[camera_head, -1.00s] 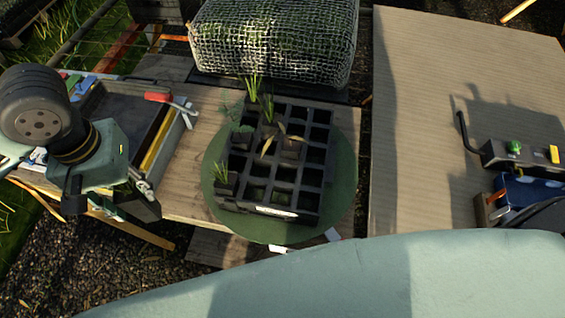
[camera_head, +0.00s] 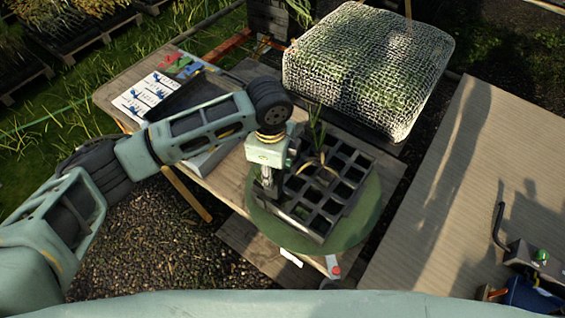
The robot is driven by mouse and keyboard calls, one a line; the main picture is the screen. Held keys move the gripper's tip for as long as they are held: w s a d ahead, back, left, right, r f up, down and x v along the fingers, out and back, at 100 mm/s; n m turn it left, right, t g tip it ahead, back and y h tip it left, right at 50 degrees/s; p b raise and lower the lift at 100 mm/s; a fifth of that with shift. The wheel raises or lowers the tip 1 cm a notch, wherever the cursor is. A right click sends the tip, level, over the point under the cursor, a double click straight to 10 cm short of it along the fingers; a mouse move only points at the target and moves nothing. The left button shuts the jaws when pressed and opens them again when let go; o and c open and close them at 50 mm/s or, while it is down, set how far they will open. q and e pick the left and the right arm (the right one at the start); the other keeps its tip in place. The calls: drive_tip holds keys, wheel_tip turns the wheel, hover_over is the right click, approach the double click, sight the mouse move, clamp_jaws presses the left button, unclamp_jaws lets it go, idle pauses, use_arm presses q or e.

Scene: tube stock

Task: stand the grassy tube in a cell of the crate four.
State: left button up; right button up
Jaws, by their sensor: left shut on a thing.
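A dark crate with a grid of square cells (camera_head: 322,221) sits on a round green mat (camera_head: 362,222) on the wooden bench. Any number on it is too small to read. A tall grassy plant (camera_head: 316,128) stands at its far side, and a drooping brown plant (camera_head: 318,166) is near its middle. My left gripper (camera_head: 268,192) points down at the crate's left corner, where a short grassy tube stood in the earlier view. It is shut on what seems to be that tube, which the gripper mostly hides. My right gripper is not in view.
A mesh-covered block (camera_head: 368,68) stands behind the crate. A dark tray (camera_head: 195,98) and a printed sheet (camera_head: 146,95) lie to the left, partly behind my arm. A broad board (camera_head: 455,190) is at right, mostly clear, with a tool caddy (camera_head: 530,262) near its front.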

sight(282, 185)
use_arm(q)
drive_tip(key=shift+d+m+p, duration=0.4)
drive_tip(key=shift+d+m, duration=0.55)
drive_tip(key=shift+m, duration=0.25)
drive_tip(key=shift+w+d+f+m, duration=0.15)
drive_tip(key=shift+d+m, duration=0.1)
drive_tip(key=shift+m, duration=0.25)
drive_tip(key=shift+f+b, duration=1.3)
drive_tip(key=shift+b, duration=0.1)
drive_tip(key=shift+r, duration=0.1)
drive_tip(key=shift+p, duration=0.3)
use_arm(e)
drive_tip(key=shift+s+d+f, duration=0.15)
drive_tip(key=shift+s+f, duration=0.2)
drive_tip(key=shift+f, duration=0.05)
use_arm(q)
drive_tip(key=shift+f, duration=0.25)
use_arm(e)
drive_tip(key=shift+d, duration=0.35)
use_arm(q)
drive_tip(key=shift+p, duration=0.35)
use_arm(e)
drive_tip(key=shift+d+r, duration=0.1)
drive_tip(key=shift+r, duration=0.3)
use_arm(q)
drive_tip(key=shift+f, duration=0.2)
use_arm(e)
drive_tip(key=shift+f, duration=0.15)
